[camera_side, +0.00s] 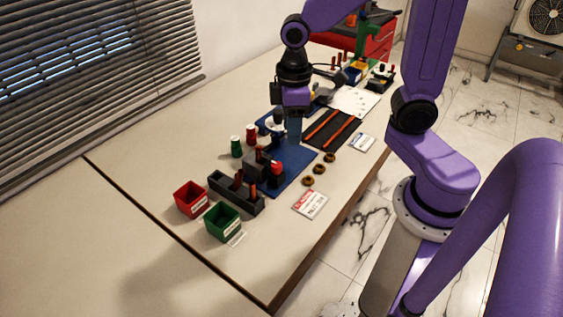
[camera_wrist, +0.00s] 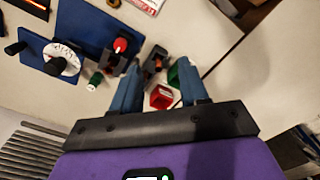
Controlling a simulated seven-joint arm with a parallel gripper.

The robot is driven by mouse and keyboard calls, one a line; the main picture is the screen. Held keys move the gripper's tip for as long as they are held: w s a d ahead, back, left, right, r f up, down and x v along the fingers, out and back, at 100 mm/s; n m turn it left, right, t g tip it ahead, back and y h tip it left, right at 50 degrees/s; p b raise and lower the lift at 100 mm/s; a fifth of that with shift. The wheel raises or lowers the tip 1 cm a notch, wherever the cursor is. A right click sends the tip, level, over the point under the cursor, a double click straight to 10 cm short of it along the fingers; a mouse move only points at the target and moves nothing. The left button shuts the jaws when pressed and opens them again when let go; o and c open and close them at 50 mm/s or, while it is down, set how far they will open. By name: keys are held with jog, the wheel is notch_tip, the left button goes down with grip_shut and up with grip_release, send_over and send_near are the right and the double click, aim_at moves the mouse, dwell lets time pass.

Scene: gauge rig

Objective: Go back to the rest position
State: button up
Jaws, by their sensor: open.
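My gripper (camera_side: 294,130) points down over the blue mat (camera_side: 295,158) in the side view. In the wrist view its two blue fingers (camera_wrist: 160,80) are spread apart with nothing held between them. A dark block with a red part (camera_side: 276,170) stands on the mat, left of and below my gripper in the side view. It also shows in the wrist view with a red knob (camera_wrist: 120,45). A white dial (camera_wrist: 62,60) stands on the mat in the wrist view, and is partly hidden behind my gripper in the side view.
A red bin (camera_side: 190,199), a green bin (camera_side: 222,222) and a dark holder (camera_side: 240,195) with brown-handled pieces stand at the near end. Red and green spools (camera_side: 237,147), several brown rings (camera_side: 309,181) and a black tray (camera_side: 345,130) surround the mat. The table's left part is clear.

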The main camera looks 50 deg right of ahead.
jog(key=s+r+n, duration=0.1)
jog(key=s+n, duration=0.3)
jog(key=s, duration=1.1)
jog(key=shift+s+a+r, duration=0.15)
jog(key=shift+a+r, duration=0.05)
